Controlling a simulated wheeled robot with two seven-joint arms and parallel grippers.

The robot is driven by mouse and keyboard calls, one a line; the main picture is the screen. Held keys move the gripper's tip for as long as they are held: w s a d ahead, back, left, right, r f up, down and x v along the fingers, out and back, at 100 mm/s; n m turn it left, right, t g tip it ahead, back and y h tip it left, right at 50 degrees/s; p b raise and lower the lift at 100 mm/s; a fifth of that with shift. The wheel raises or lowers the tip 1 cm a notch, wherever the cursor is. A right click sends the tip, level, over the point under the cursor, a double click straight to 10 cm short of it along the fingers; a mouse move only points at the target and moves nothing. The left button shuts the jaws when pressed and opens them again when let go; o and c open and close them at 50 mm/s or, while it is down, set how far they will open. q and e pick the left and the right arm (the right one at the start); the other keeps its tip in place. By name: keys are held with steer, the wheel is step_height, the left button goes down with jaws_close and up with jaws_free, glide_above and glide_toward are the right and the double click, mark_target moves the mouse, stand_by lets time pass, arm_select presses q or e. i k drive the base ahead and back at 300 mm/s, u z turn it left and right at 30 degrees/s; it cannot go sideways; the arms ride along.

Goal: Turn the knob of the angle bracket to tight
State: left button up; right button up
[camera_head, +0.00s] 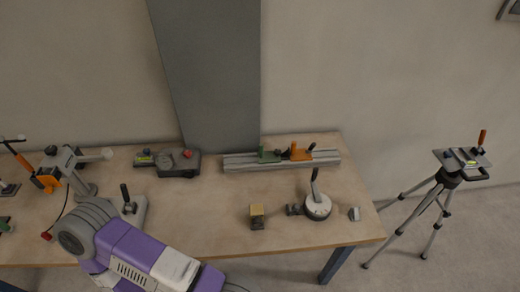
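I cannot tell for certain which item is the angle bracket. A round white-and-grey base with a dark upright lever (318,205) stands at the right front of the table, with a small dark knob-like piece (294,209) close at its left. A grey fixture with a dark upright handle (132,207) stands left of centre, partly hidden by my purple and white arm (140,255). That arm crosses the lower left, and neither of my grippers shows.
A tripod (440,195) stands right of the table. The table's middle is clear.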

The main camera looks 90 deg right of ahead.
mark_target(277, 152)
steer(key=k, duration=1.05)
steer(key=z, duration=1.75)
